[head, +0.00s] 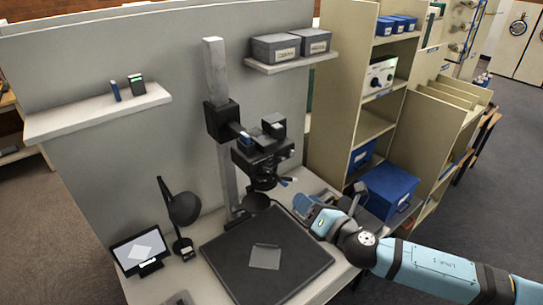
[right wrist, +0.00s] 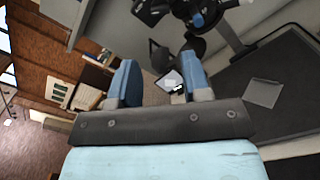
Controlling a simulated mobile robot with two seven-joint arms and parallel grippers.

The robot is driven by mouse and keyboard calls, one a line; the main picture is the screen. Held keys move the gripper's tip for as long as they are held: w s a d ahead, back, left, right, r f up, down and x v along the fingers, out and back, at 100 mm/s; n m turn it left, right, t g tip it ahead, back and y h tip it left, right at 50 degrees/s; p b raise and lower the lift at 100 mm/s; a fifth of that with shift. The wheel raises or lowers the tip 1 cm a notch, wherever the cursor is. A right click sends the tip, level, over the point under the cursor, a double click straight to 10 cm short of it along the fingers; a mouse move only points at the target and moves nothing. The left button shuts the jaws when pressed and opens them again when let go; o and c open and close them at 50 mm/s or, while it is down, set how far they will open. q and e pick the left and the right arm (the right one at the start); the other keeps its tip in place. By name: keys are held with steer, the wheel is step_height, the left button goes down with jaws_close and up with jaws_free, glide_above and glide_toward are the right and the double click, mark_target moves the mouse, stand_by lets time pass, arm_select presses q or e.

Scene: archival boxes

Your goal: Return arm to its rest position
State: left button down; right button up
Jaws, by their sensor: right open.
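My right arm comes in from the right in the head view, and its gripper (head: 308,209) is over the right edge of the dark copy board. In the right wrist view the two blue fingers of the right gripper (right wrist: 162,85) stand apart with nothing between them. The dark copy board (head: 222,251) carries a flat grey translucent sheet (head: 265,257), which also shows in the right wrist view (right wrist: 263,93). My left gripper is not in view.
A copy stand camera (head: 262,160) hangs from a column above the board. A lamp (head: 184,208) and small monitor (head: 138,250) stand left. A blue box (head: 388,188) sits behind my right arm. Shelves (head: 358,80) rise at the back right. Open floor (head: 508,125) lies right.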

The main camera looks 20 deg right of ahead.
steer(key=shift+f, duration=0.1)
steer(key=s+a+f+m+g+h, duration=0.1)
steer(key=s+a+f+m+g, duration=0.1)
steer(key=s+f+m, duration=0.8)
steer(key=s+a+f+m+g+h, duration=0.2)
steer(key=s+f+m+g, duration=0.2)
steer(key=s+f+m, duration=0.7)
step_height(320, 180, down, 3)
steer(key=m, duration=0.8)
steer(key=shift+s+a+f, duration=0.2)
